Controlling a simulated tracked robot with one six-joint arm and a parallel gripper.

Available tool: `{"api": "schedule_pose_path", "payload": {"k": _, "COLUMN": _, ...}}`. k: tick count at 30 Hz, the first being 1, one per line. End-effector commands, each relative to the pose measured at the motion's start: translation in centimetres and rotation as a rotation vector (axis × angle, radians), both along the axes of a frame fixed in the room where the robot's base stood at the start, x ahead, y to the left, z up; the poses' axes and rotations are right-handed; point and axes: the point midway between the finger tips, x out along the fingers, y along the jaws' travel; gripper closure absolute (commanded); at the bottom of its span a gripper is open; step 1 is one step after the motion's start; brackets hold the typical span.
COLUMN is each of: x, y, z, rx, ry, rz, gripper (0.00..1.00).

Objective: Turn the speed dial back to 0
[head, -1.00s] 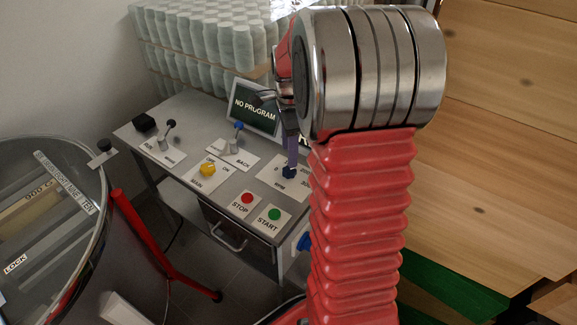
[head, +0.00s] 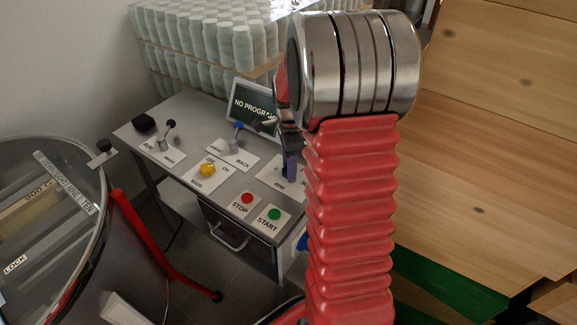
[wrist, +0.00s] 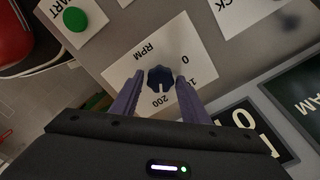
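The speed dial is a small dark blue lobed knob (wrist: 160,78) on a white plate (wrist: 185,52) marked RPM, 0, 200 and a partly covered number in the wrist view. My gripper (wrist: 160,80) is open, with one purple finger on each side of the knob and a small gap showing on both sides. In the head view my gripper (head: 290,166) is over the dial plate (head: 268,171) and hides most of the knob.
Near the dial are the red STOP button (head: 247,198), green START button (head: 274,214), yellow knob (head: 207,170) and blue-tipped lever (head: 237,132). A NO PROGRAM screen (head: 252,103) stands behind. A dark display (wrist: 258,130) with partly hidden white figures lies close to my gripper.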

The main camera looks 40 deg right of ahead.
Motion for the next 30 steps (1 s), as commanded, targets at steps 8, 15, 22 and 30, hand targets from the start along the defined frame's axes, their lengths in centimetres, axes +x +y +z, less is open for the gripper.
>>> {"api": "schedule_pose_path", "payload": {"k": 8, "x": 0.01, "y": 0.02, "z": 0.02, "rx": 0.000, "ry": 0.000, "rz": 0.000, "gripper": 0.79}}
{"api": "schedule_pose_path", "payload": {"k": 15, "x": 0.01, "y": 0.24, "z": 0.03, "rx": 0.001, "ry": 0.000, "rz": 0.001, "gripper": 0.91}}
{"api": "schedule_pose_path", "payload": {"k": 22, "x": -0.03, "y": 0.10, "z": 0.01, "rx": 0.002, "ry": 0.001, "rz": 0.024, "gripper": 0.90}}
{"api": "schedule_pose_path", "payload": {"k": 30, "x": -0.04, "y": 0.08, "z": 0.00, "rx": 0.002, "ry": 0.001, "rz": 0.136, "gripper": 0.90}}
